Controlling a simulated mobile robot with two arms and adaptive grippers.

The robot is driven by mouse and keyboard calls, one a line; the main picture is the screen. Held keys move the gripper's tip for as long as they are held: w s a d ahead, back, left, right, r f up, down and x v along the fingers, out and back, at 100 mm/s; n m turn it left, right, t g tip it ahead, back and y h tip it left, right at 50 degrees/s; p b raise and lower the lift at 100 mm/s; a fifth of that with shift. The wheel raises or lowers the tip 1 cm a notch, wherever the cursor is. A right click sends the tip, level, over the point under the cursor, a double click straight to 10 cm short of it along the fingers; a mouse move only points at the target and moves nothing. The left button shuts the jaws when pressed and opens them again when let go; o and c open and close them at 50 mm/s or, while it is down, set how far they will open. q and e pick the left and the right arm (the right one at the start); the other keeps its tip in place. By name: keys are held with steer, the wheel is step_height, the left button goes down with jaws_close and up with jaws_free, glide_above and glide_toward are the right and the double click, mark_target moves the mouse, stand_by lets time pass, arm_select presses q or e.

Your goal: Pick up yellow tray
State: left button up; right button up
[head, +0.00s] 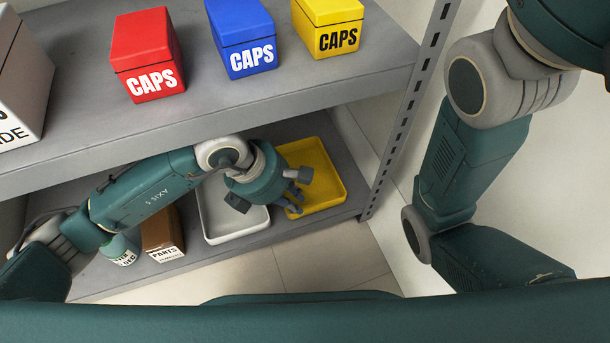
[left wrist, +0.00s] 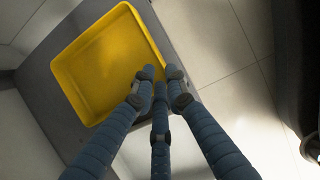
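The yellow tray (head: 325,163) lies on the lower shelf at its right end, flat and empty as far as it shows. My left gripper (head: 294,200) is over its left and near part and hides some of it. In the left wrist view the tray (left wrist: 105,62) is at upper left, with the gripper's three fingers (left wrist: 160,80) over its lower right corner. The fingertips look close together; whether they touch the rim, or are shut, I cannot tell. My right gripper is out of view.
A white tray (head: 236,231) is just left of the yellow one, partly under my left arm. A brown parts box (head: 162,229) stands further left. The upper shelf (head: 240,100) holds red, blue and yellow caps boxes above. A metal upright (head: 398,135) stands right of the tray.

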mark_target(321, 209)
arm_select(q)
steer(key=d, duration=0.1)
steer(key=w+d, duration=0.1)
steer(key=d, duration=0.1)
steer(key=shift+d+f, duration=0.15)
steer(key=shift+d, duration=0.05)
steer(key=b+x, duration=0.4)
steer(key=x, duration=0.1)
steer(key=shift+a, duration=0.1)
steer(key=shift+c, duration=0.5)
jaws_close()
steer(key=shift+w+r, duration=0.1)
steer(key=shift+r, duration=0.15)
